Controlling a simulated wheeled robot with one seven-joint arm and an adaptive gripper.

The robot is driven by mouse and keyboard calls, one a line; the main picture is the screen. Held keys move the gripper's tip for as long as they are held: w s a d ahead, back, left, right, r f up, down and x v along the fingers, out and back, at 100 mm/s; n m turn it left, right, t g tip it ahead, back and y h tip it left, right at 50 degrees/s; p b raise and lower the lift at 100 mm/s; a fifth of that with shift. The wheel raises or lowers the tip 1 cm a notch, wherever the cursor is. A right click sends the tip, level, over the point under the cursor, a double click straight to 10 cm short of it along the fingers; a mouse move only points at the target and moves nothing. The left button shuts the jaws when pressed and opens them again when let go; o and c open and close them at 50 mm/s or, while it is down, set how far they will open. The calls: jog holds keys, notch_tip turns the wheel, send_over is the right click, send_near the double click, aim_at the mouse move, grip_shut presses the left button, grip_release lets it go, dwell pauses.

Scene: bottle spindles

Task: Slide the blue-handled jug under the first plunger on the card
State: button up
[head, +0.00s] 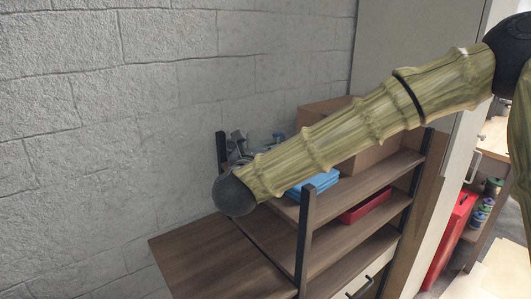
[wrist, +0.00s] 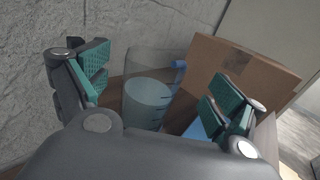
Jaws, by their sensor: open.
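The clear jug (wrist: 148,98) with a blue handle (wrist: 178,66) stands upright in the wrist view, between my gripper's fingers and beyond them. Its lower part looks pale blue-grey, and its handle points right. My gripper (wrist: 160,86) is open, with teal pads on both sides of the jug and gaps to it in the picture. I cannot tell how far the pads are from the jug. In the head view my gripper (head: 238,146) is partly hidden behind my arm, over the shelf. I cannot make out a plunger or a card in either view.
A cardboard box (wrist: 240,80) stands right of the jug, close to the right finger. A stone wall (head: 150,80) runs behind and left. The wooden shelf unit (head: 330,205) holds folded blue cloth (head: 314,184) and a red tray (head: 366,207). A lower wooden top (head: 210,260) is bare.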

aim_at(265, 130)
jog(key=shift+w+d+f, duration=0.1)
jog(key=shift+w+f, duration=0.05)
jog(key=shift+w, duration=0.5)
jog(key=shift+w+d+f, duration=0.1)
jog(key=shift+w+f, duration=0.05)
jog(key=shift+w, duration=0.45)
jog(key=shift+w+r+p, duration=0.1)
jog(key=shift+r+p, duration=0.25)
jog(key=shift+p, duration=0.1)
jog(key=w, duration=0.1)
jog(key=w+p, duration=0.2)
jog(key=w, duration=0.1)
jog(key=shift+d+r, duration=0.15)
jog(key=shift+d, duration=0.15)
jog(key=c, duration=1.9)
